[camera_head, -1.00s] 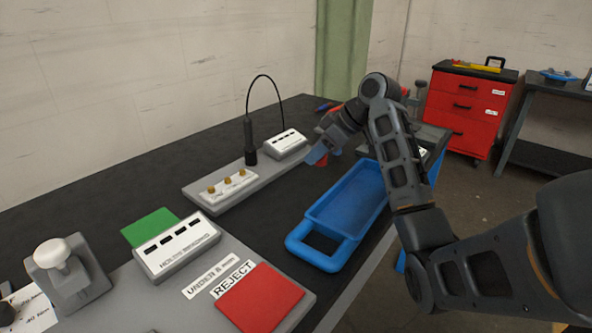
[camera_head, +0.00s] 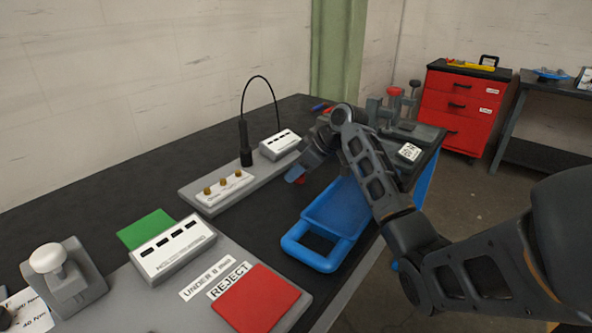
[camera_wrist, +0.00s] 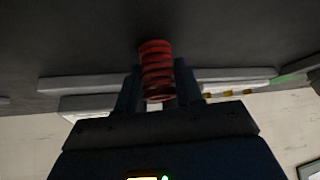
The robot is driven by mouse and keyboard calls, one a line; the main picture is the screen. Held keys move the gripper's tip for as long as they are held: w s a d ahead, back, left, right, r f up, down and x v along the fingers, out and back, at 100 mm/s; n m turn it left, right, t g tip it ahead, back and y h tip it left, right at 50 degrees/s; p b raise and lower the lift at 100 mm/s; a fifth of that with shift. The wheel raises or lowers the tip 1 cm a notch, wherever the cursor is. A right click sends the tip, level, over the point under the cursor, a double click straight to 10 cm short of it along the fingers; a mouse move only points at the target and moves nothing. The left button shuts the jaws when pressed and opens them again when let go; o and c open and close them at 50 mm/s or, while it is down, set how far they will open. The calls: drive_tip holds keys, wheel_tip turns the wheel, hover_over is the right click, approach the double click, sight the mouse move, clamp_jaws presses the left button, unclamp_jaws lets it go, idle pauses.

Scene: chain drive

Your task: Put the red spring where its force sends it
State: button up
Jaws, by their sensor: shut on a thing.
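My gripper (camera_head: 296,176) is above the black bench, between the blue tray and the grey instrument strip. In the wrist view my gripper (camera_wrist: 158,92) is shut on the red spring (camera_wrist: 156,62), whose coils stick out past the fingertips. In the head view only a small bit of the red spring (camera_head: 301,181) shows beside the blue fingertips. At the front lie a red pad (camera_head: 258,302) by a "REJECT" label (camera_head: 229,280) and an "UNDER 8" label (camera_head: 207,278), whose end I cannot read. A green pad (camera_head: 147,229) lies behind a grey display box (camera_head: 172,248).
The blue tray (camera_head: 293,241) looks empty, partly behind my arm. A grey strip (camera_head: 196,198) carries brass knobs, a black probe (camera_head: 246,143) and a small box (camera_head: 280,145). A white-knobbed press (camera_head: 63,281) stands front left. Clamp-like tools (camera_head: 393,105) stand at the far right.

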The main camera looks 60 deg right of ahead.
drive_tip(key=shift+f, duration=0.15)
drive_tip(key=o, duration=1.1)
drive_tip(key=v, duration=1.2)
